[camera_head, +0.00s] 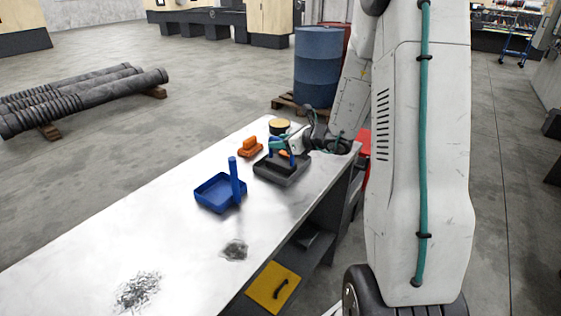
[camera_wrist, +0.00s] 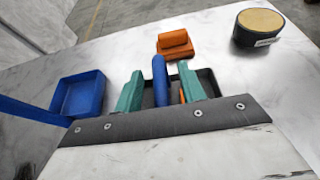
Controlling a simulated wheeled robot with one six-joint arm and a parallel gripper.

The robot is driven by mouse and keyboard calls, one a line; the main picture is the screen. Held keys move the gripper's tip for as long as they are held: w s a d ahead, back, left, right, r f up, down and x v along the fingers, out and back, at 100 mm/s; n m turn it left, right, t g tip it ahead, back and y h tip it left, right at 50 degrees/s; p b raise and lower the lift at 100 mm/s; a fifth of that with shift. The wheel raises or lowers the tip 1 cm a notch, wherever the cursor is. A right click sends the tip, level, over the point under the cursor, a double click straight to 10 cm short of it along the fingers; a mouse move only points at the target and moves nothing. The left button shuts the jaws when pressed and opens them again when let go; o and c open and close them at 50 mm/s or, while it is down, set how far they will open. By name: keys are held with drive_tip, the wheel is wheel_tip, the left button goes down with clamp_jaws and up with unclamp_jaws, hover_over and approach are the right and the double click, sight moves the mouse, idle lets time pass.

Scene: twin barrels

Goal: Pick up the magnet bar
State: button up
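My gripper (camera_wrist: 160,86) is open, with its two teal fingers apart. A blue bar (camera_wrist: 160,80) shows between them, with a gap on each side, and neither finger clearly touches it. It lies over the black tray (camera_wrist: 206,78), and a bit of orange shows beside it. In the head view my gripper (camera_head: 284,150) is down at the black tray (camera_head: 280,178), and its fingers partly hide what is there. A second blue upright bar (camera_head: 235,180) stands at the blue tray (camera_head: 212,199). I cannot tell which bar is the magnet bar.
An orange block (camera_head: 250,147) and a dark round tin with a tan top (camera_head: 279,126) stand behind the trays. The white table (camera_head: 100,240) is mostly clear, with dark shavings (camera_head: 137,290) at its near end. A blue barrel (camera_head: 318,70) stands beyond the table.

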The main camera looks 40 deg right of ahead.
clamp_jaws()
idle(1.4)
